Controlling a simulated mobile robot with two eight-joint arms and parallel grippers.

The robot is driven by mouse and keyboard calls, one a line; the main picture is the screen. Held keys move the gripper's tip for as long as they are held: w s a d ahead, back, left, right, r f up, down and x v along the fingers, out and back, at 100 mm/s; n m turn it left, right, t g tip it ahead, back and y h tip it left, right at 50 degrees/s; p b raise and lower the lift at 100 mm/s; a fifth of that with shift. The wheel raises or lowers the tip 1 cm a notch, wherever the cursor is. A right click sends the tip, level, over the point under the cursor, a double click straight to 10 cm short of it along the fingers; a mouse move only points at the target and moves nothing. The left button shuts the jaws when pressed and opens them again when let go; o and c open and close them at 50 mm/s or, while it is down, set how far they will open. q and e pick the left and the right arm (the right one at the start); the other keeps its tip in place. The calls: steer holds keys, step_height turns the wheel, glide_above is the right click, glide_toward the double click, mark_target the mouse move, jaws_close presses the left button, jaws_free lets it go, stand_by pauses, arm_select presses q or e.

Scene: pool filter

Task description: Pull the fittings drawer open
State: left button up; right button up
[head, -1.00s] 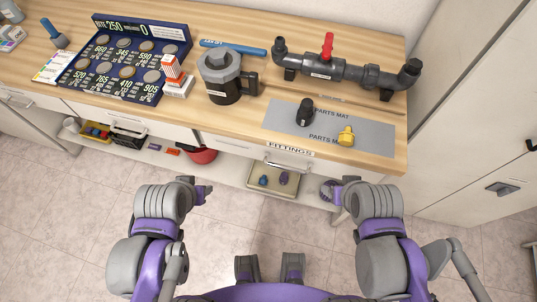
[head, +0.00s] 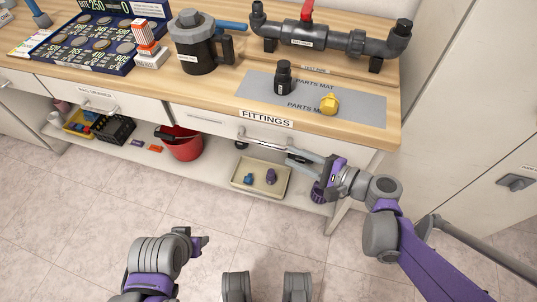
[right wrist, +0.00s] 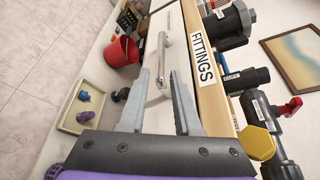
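The fittings drawer (head: 210,122) is a white front under the wooden bench top, and it looks shut. The FITTINGS label (head: 266,118) is above its silver bar handle (head: 262,142). My right gripper (head: 296,156) is open and empty, its two fingers pointing at the right end of the handle. In the right wrist view the handle (right wrist: 162,55) lies ahead of and between the spread fingers (right wrist: 165,78), apart from them. My left gripper (head: 202,242) is low at the left over the floor; its fingers are too small to read.
On the bench are a parts mat (head: 360,110) with a black fitting (head: 284,78) and a yellow fitting (head: 329,103), a filter housing (head: 195,45) and a pipe assembly (head: 330,38). Below are a tray (head: 262,188) and a red bucket (head: 185,148). A cabinet (head: 470,130) stands right.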

mark_target(269, 146)
steer(key=b+x, duration=0.1)
steer(key=x, duration=1)
steer(key=shift+w+r+b, duration=0.1)
steer(key=shift+r+b, duration=0.1)
steer(key=shift+b, duration=0.2)
jaws_close()
stand_by(0.8)
